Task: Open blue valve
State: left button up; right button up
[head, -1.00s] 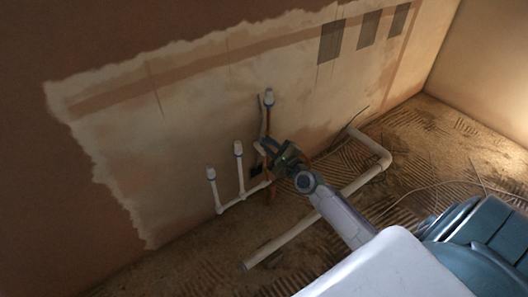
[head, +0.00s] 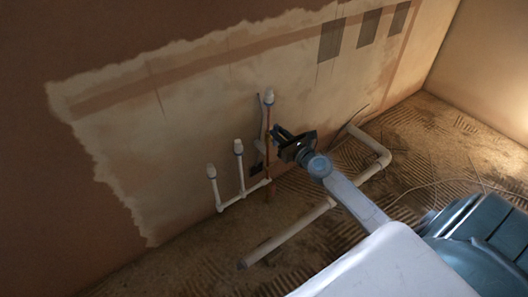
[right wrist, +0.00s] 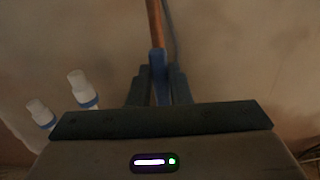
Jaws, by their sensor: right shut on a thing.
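The blue valve handle (right wrist: 158,64) shows in the right wrist view as a narrow blue piece in front of a copper pipe (right wrist: 154,20). My right gripper (right wrist: 158,88) is shut on it, with a dark finger on each side. In the head view my right gripper (head: 278,136) is at the copper pipe (head: 268,145) by the wall, and the valve itself is too small and hidden to make out there. My left gripper is not in view.
White pipe stubs with blue rings stand left of the copper pipe, one of them low at the left (head: 212,172). A thick white pipe (head: 290,232) lies on the rough floor under my right arm. A thin wire (head: 430,184) lies at the right.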

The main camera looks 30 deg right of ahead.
jog(key=o, duration=0.8)
jog(key=shift+d, duration=0.1)
jog(key=s+b, duration=0.1)
jog(key=s, duration=0.3)
jog(key=s+b, duration=0.1)
jog(key=s, duration=0.3)
jog(key=s+b, duration=0.2)
jog(key=s, duration=0.2)
jog(key=shift+d, duration=0.4)
jog(key=shift+r, duration=0.1)
